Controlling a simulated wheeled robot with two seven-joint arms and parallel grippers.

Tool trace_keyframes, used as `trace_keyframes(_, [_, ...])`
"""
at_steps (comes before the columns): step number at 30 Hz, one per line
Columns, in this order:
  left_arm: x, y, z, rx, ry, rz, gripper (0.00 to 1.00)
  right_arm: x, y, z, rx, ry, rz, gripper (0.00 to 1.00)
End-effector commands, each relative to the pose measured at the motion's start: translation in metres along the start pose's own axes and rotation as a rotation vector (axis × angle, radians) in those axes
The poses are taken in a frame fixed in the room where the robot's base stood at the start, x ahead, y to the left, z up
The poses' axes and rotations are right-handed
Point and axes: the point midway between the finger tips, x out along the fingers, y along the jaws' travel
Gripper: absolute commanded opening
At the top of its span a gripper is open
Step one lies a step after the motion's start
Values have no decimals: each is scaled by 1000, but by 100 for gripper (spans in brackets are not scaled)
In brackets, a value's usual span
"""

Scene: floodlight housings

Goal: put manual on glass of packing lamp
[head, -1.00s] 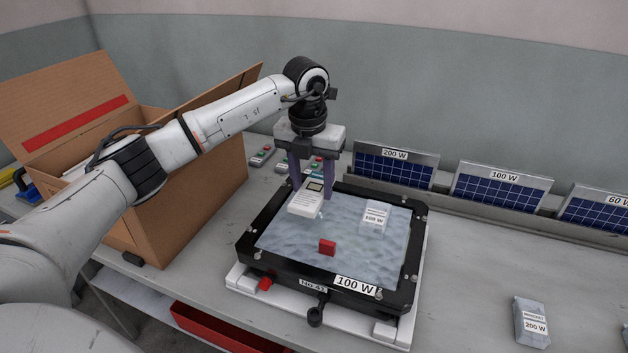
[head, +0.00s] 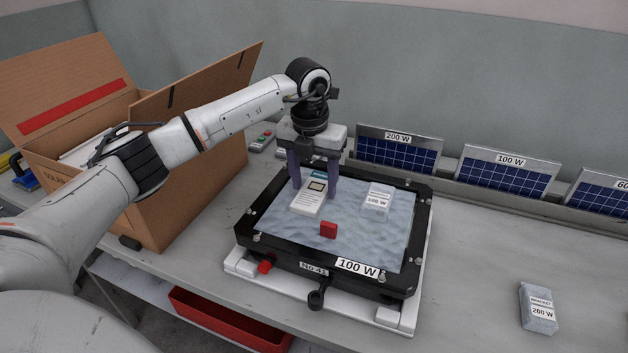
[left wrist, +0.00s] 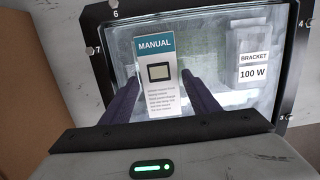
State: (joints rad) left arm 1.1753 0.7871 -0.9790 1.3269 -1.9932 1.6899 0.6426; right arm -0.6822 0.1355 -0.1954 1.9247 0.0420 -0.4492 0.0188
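The packing lamp is a black-framed floodlight (head: 262,255) marked 100 W and No 41, with a pale rippled glass (head: 285,232). The manual (head: 307,203), a white booklet with a teal heading, lies on the far left part of the glass, apart from the bracket packet. The manual also shows face up in the left wrist view (left wrist: 157,75). My left gripper (head: 314,190) is just over it, with fingers spread on either side of it; small gaps show in the left wrist view (left wrist: 160,78). My right gripper is out of view.
An open cardboard box (head: 200,180) stands left. Solar panels (head: 397,153) line the back. A 200 W bracket packet (head: 538,308) lies right, with bare bench around it.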

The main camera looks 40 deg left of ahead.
Motion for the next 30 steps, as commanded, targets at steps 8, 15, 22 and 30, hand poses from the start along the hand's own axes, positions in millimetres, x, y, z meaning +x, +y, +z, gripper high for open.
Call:
trace_keyframes(8, [0, 0, 0, 0, 0, 0, 68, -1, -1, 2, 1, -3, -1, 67])
trace_keyframes(15, [-16, 0, 1, 0, -3, -1, 68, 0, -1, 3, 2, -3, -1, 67])
trace_keyframes(22, [-61, 0, 1, 0, -4, 0, 68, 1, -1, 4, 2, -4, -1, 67])
trace_keyframes(30, [-98, 0, 0, -1, -2, 0, 68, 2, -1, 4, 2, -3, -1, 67])
